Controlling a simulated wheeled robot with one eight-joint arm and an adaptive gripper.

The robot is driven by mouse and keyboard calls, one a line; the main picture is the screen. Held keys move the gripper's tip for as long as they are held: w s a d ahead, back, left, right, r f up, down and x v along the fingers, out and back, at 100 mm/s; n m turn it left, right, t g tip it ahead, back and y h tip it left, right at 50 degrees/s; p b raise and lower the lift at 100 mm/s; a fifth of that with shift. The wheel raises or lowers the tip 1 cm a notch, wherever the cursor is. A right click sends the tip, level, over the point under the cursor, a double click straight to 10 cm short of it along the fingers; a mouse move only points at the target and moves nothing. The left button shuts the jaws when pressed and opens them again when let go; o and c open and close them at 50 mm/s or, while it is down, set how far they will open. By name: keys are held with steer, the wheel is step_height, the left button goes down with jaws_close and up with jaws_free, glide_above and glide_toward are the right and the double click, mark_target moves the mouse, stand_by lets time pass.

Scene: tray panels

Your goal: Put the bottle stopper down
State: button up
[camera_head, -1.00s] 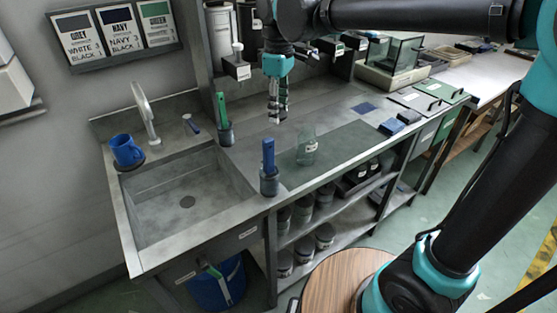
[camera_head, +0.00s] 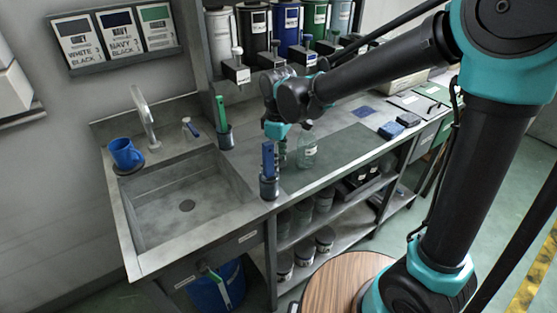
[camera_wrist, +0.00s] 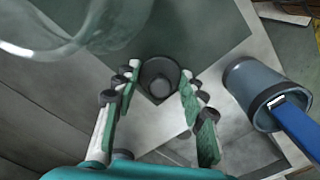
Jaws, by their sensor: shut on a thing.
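The bottle stopper (camera_wrist: 160,76) is a dark, round piece with a knob in the middle, seen from above in the wrist view. My gripper (camera_wrist: 158,88) is shut on it, with one green-padded finger on each side. In the head view my gripper (camera_head: 282,155) is low over the worktop, between the clear bottle (camera_head: 307,152) and the blue-handled tool; the stopper cannot be made out there. The bottle's glass also shows at the upper left of the wrist view (camera_wrist: 70,42). I cannot tell whether the stopper touches the surface.
A dark cup (camera_head: 269,188) holding a blue-handled tool (camera_head: 268,158) stands close by at the front edge, right of my gripper in the wrist view. The sink (camera_head: 185,205) lies left. A dark green mat (camera_head: 345,145) extends right, mostly clear.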

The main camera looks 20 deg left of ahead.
steer(key=shift+f, duration=0.2)
steer(key=o, duration=0.4)
steer(key=shift+f, duration=0.1)
steer(key=o, duration=0.4)
steer(key=shift+o, duration=0.2)
step_height(320, 180, up, 12)
steer(key=shift+r, duration=0.2)
